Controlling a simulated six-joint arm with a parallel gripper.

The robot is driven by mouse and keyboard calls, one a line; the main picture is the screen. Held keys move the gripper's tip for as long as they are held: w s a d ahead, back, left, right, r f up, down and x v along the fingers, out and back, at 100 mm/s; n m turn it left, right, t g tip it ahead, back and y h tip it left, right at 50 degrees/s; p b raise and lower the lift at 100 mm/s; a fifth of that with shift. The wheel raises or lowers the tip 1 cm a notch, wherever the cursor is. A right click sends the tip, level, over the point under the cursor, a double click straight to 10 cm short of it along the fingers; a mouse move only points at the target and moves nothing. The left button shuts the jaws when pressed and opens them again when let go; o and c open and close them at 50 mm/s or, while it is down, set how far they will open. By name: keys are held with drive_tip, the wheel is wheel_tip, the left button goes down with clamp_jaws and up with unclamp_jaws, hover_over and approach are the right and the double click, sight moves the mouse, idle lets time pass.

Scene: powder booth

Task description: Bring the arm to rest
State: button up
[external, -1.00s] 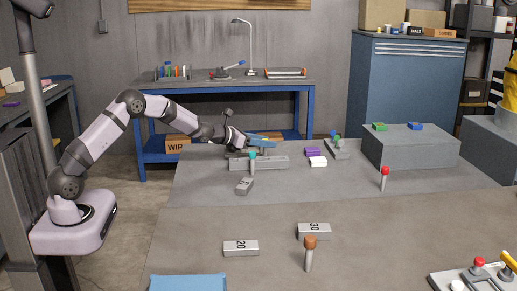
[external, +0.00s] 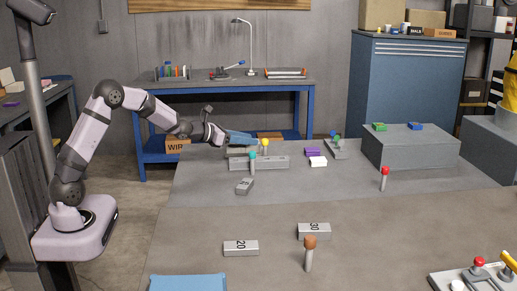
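My gripper (external: 238,138) is at the end of my arm, over the far left part of the grey table (external: 400,235). It is above and slightly left of a grey block (external: 272,162) that has a yellow-topped peg (external: 264,147) at its back and a teal-topped peg (external: 252,162) in front. The gripper appears clear of these pegs. Its fingers are small and seen from the side, so I cannot tell whether they are open or shut. I see nothing clearly held in it.
A small grey block (external: 244,186) lies in front of the pegs. Purple (external: 312,152) and white (external: 318,162) blocks lie to the right. A red-topped peg (external: 384,178), an orange-topped peg (external: 309,253) and blocks marked 20 (external: 241,247) and 30 (external: 314,231) stand apart.

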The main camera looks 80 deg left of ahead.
drive_tip(key=s+d+r+m+g+h+p, duration=0.25)
drive_tip(key=d+m+p, duration=0.3)
drive_tip(key=d, duration=0.45)
drive_tip(key=s+d+r+m+g+h+p, duration=0.1)
drive_tip(key=d+r+m+h+p, duration=0.25)
drive_tip(key=d+m, duration=0.55)
drive_tip(key=s+d+r+m+g+h+p, duration=0.15)
drive_tip(key=d+m+h+p, duration=0.35)
drive_tip(key=d, duration=0.7)
drive_tip(key=s+d+r+m+g+y+p, duration=0.1)
drive_tip(key=s+d+r+m+g+p, duration=0.15)
drive_tip(key=s+d+m+p, duration=0.4)
drive_tip(key=s+d+r+m+g+y+p, duration=0.1)
drive_tip(key=s+d+m+g+p, duration=0.25)
drive_tip(key=s, duration=0.55)
drive_tip(key=s+a+r+m+g+y+p, duration=0.1)
drive_tip(key=s+a+r+m+y+p, duration=0.1)
drive_tip(key=s+m, duration=0.3)
drive_tip(key=s+a+r+m+g+y+p, duration=0.1)
drive_tip(key=s+r+m+y+p, duration=0.1)
drive_tip(key=s+m+p, duration=0.2)
drive_tip(key=shift+s+a+m+g, duration=0.4)
drive_tip(key=shift+s+m, duration=0.35)
drive_tip(key=shift+s, duration=0.5)
